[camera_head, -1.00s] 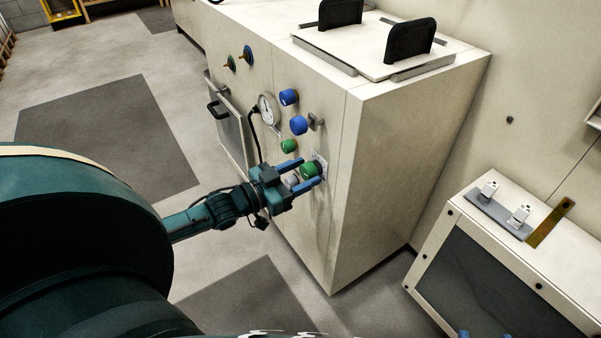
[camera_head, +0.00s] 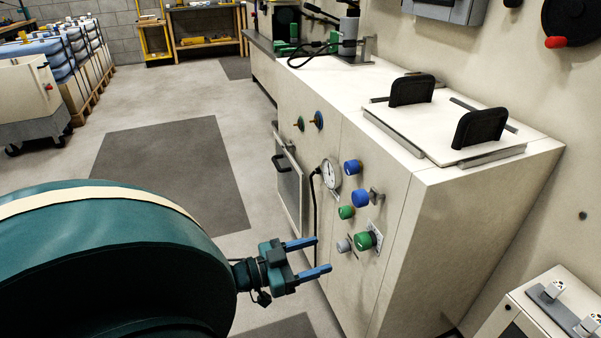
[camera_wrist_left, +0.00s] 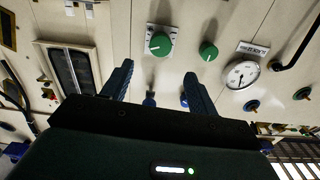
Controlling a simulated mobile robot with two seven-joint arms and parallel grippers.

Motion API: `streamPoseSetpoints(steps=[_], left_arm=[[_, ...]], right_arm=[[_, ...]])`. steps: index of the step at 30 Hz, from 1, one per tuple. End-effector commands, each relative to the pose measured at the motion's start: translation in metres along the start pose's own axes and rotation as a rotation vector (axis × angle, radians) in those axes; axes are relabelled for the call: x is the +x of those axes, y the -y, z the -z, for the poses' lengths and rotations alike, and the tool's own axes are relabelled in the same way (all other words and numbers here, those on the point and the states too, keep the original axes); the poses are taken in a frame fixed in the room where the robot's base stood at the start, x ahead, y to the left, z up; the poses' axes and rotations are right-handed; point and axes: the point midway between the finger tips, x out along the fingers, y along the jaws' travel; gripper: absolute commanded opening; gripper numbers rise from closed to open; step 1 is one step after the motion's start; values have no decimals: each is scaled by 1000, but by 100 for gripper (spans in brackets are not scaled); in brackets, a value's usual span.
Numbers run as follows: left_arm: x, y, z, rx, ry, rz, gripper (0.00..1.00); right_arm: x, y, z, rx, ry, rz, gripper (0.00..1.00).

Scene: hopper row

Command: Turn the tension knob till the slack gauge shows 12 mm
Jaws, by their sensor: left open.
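A large green knob (camera_head: 364,240) on a pale square plate sits low on the cream cabinet front; it also shows in the left wrist view (camera_wrist_left: 160,44). A smaller green knob (camera_head: 346,212) is above it. No readable label shows which is the tension knob. A round white dial gauge (camera_head: 331,173) is higher up; in the left wrist view the gauge (camera_wrist_left: 242,74) has a dark needle, but its reading is too small to tell. My left gripper (camera_head: 322,254) is open and empty, apart from the large green knob, left of it. My right gripper is out of view.
A black cable (camera_head: 315,205) hangs from beside the gauge. A door with a handle (camera_head: 287,180) is further left. The floor in front is clear.

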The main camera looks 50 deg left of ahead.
Motion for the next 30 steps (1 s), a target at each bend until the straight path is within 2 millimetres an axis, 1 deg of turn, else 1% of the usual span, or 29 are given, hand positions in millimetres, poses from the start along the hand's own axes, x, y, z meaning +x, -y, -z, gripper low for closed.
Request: streamPoseSetpoints(steps=[1,3,8,30], left_arm=[[-8,0,1,-1,3,0,59],[-17,0,1,0,2,0,59],[-26,0,0,0,0,0,59],[-27,0,0,0,-1,0,59]], right_arm=[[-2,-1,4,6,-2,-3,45],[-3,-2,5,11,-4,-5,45],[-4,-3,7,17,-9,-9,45],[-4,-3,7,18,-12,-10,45]])
